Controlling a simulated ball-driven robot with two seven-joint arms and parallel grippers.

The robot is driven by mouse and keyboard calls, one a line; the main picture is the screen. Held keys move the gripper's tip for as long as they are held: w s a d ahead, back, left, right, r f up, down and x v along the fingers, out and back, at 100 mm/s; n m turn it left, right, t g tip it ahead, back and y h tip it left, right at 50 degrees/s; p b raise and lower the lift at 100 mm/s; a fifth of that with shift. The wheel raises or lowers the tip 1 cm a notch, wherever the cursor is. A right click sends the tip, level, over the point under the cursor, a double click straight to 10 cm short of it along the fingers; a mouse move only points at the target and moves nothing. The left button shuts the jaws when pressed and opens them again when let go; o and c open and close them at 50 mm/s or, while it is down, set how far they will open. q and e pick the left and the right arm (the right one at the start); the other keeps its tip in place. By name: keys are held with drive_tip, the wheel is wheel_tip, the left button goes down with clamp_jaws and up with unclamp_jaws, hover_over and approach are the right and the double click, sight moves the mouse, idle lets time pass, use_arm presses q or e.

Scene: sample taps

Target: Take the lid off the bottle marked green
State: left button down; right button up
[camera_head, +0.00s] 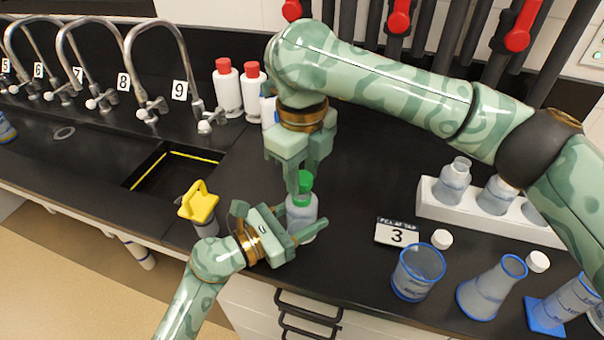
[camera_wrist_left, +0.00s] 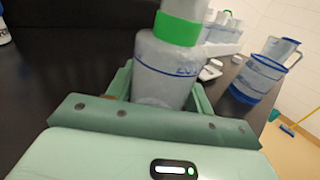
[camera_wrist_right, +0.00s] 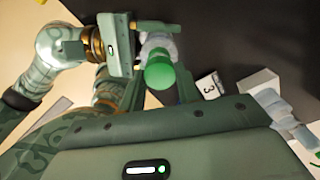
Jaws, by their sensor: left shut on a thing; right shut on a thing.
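The bottle marked green (camera_head: 301,217) is pale and translucent with a green band; it stands upright near the front of the black bench. It also shows in the left wrist view (camera_wrist_left: 163,72), with a pale neck above the band. My left gripper (camera_head: 291,224) is shut around the bottle's body from the left. The green lid (camera_head: 305,181) is above the band, and it shows from above in the right wrist view (camera_wrist_right: 160,73). My right gripper (camera_head: 302,184) points down and is shut on the lid. I cannot tell whether the lid still touches the neck.
A yellow-topped container (camera_head: 200,207) stands left of my left gripper, beside the sink (camera_head: 172,170). A number 3 card (camera_head: 397,233), a beaker (camera_head: 417,272), a flask (camera_head: 491,289) and a white rack (camera_head: 467,217) stand to the right. White bottles with red caps (camera_head: 228,88) stand behind.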

sight(302, 177)
drive_tip(key=shift+r, duration=0.2)
drive_tip(key=shift+r, duration=2)
use_arm(q)
drive_tip(key=c, duration=0.5)
unclamp_jaws()
